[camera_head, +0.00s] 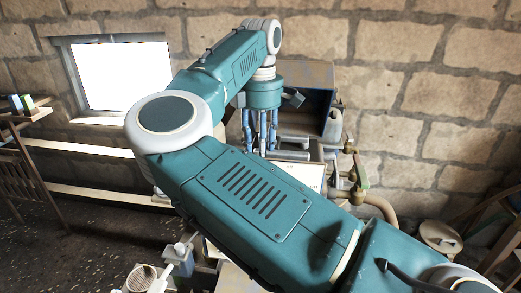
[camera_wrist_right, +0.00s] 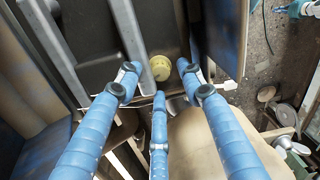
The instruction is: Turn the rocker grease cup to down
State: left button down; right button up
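A round yellow brass knob (camera_wrist_right: 160,68), which looks like a grease cup, shows in the right wrist view against a dark machine surface. My right gripper (camera_wrist_right: 160,84) has its three blue fingers spread apart, with nothing between them. Two fingertips lie left and right of the knob in that picture, and the third is below it. I see no contact, and the distance is hard to judge. In the head view the right gripper (camera_head: 262,143) points down in front of the machine (camera_head: 305,125), with my right arm covering much of it. My left gripper is not in view.
Brass fittings (camera_head: 357,194) and a curved pipe (camera_head: 382,207) stand on the machine's right side. A stone wall (camera_head: 430,110) closes the back.

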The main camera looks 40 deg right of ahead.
jog(key=shift+f, duration=0.3)
jog(key=shift+s+d+f, duration=0.15)
jog(key=shift+f, duration=0.1)
grip_shut()
